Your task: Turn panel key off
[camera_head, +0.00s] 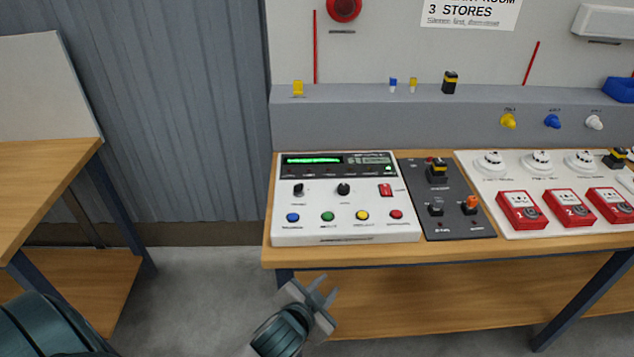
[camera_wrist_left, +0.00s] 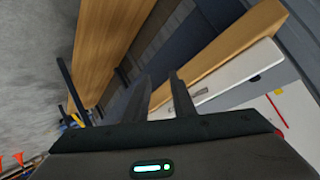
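The white control panel (camera_head: 346,229) lies on the workbench in the head view, with a lit green display (camera_head: 312,160). It carries a left black switch (camera_head: 298,190) and a right black knob (camera_head: 343,189). Their labels are too small to read, so I cannot tell which is the key or its setting. My left gripper (camera_head: 320,292) is in front of the bench, below the panel's front edge and apart from it. Its two fingers stand apart with nothing between them, also in the left wrist view (camera_wrist_left: 160,82). My right gripper is not in view.
The panel also has a red switch (camera_head: 385,190) and several coloured buttons. A dark switch plate (camera_head: 455,222) and a white board (camera_head: 520,227) with red call points lie to the right. The wooden bench edge (camera_head: 350,250) is close to my gripper. Another table (camera_head: 45,185) stands left.

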